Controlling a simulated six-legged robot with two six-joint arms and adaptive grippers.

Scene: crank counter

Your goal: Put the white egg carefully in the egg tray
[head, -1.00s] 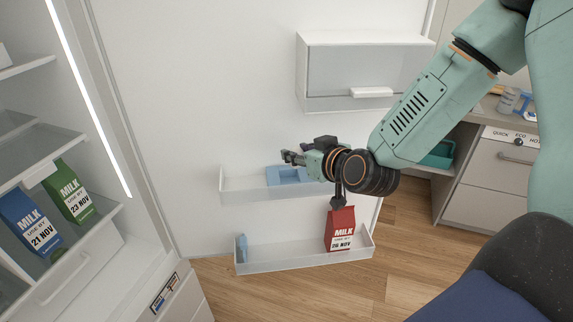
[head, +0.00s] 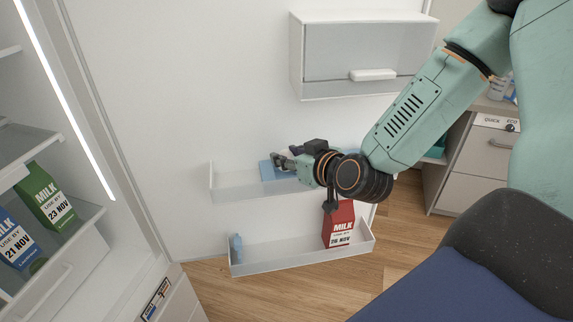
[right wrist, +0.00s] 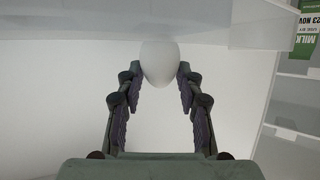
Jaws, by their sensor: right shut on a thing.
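The white egg (right wrist: 160,62) sits between the two fingers of my right gripper (right wrist: 158,78) in the right wrist view, with the fingers shut on its sides. In the head view my right gripper (head: 281,161) is at the upper door shelf, in front of a blue tray (head: 270,171), which looks like the egg tray. The gripper and wrist cover much of the tray, so its hollows are hidden. I cannot make out the egg in the head view, nor tell its height above the tray. My left gripper is not in view.
The upper door shelf (head: 228,188) has a clear raised rim. The lower door shelf (head: 275,262) holds a red milk carton (head: 338,226) and a small blue bottle (head: 236,247). A closed door box (head: 350,55) is above. Fridge shelves with milk cartons (head: 44,197) stand at left.

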